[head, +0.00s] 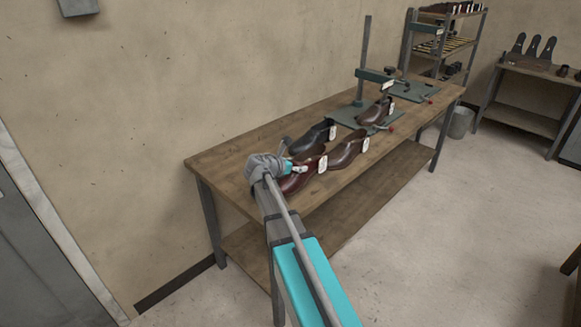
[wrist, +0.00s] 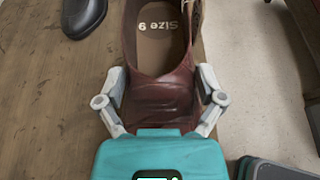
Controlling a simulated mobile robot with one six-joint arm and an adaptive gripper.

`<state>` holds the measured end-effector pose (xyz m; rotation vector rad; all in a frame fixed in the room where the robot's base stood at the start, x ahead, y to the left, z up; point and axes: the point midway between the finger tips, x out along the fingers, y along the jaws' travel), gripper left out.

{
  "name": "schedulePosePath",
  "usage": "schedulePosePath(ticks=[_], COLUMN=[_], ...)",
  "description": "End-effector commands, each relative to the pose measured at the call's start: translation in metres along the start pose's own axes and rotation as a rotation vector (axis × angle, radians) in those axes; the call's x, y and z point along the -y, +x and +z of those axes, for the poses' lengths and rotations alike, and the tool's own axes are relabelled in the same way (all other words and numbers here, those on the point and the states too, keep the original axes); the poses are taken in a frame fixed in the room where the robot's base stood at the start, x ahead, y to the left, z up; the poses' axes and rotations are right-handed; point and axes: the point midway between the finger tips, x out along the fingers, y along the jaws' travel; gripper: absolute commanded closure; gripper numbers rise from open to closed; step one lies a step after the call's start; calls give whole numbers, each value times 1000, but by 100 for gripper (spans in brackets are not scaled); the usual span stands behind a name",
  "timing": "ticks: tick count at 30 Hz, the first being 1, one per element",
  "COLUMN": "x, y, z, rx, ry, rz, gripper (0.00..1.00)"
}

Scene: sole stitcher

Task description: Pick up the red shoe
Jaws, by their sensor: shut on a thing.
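The red shoe (head: 306,178) is a dark red leather shoe with a white tag, at the near end of the wooden workbench (head: 225,160). In the wrist view the red shoe (wrist: 160,85) fills the middle, its opening upward and a tan insole marked "Size 9" showing. My gripper (wrist: 160,100) is shut on it, one finger against each side. In the head view my gripper (head: 292,172) is at the shoe's left end, and my arm hides part of the shoe. I cannot tell whether the sole touches the bench.
A black shoe (head: 313,138) stands just behind, with its toe (wrist: 82,14) at the wrist view's upper left. A brown shoe (head: 347,150) is close on the right. Another brown shoe (head: 375,112) sits by a green stitching stand (head: 362,75). Bare bench lies left.

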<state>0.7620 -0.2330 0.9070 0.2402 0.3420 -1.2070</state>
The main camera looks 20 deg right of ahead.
Motion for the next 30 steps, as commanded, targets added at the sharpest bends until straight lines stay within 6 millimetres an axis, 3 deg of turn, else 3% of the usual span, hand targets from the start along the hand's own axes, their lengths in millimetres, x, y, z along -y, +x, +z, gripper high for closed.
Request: schedulePosePath(ticks=[1, 8, 15, 22, 30], x=[2, 11, 29, 40, 46], y=[0, 8, 40, 61, 70], z=[14, 46, 78, 98, 107], rx=[1, 1, 0, 1, 1], ry=[0, -1, 0, -1, -1], rz=[-1, 0, -1, -1, 1], gripper=[73, 74, 74, 74, 74])
